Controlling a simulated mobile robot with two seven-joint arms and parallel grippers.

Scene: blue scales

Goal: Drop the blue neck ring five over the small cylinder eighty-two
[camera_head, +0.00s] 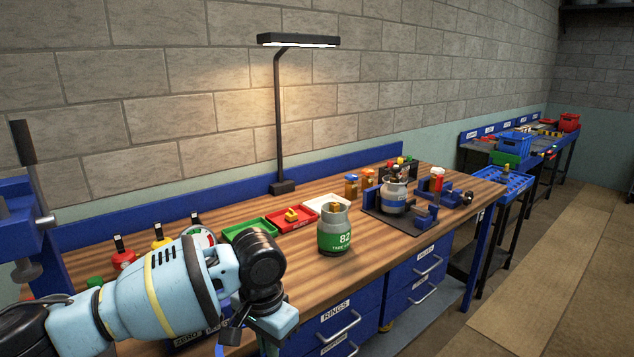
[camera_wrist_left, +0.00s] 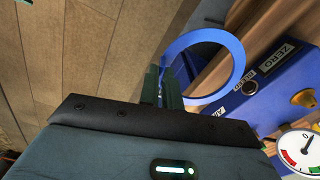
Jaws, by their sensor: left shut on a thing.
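The small cylinder eighty-two (camera_head: 334,240), grey on top with a green band marked 82 and a brass valve, stands upright on the wooden workbench. My left gripper (camera_head: 272,328) is over the bench's front left part, to the left of and nearer than the cylinder. In the left wrist view, its fingers (camera_wrist_left: 168,88) are shut on the edge of the blue neck ring (camera_wrist_left: 240,62). In the head view I cannot make out the ring. My right gripper is not in view.
A blue scale box (camera_wrist_left: 277,78) with a ZERO label and a dial (camera_wrist_left: 301,150) is close to the ring. Green (camera_head: 250,230), red (camera_head: 297,226) and white (camera_head: 325,202) trays lie behind the cylinder. A lamp (camera_head: 280,120) rises behind.

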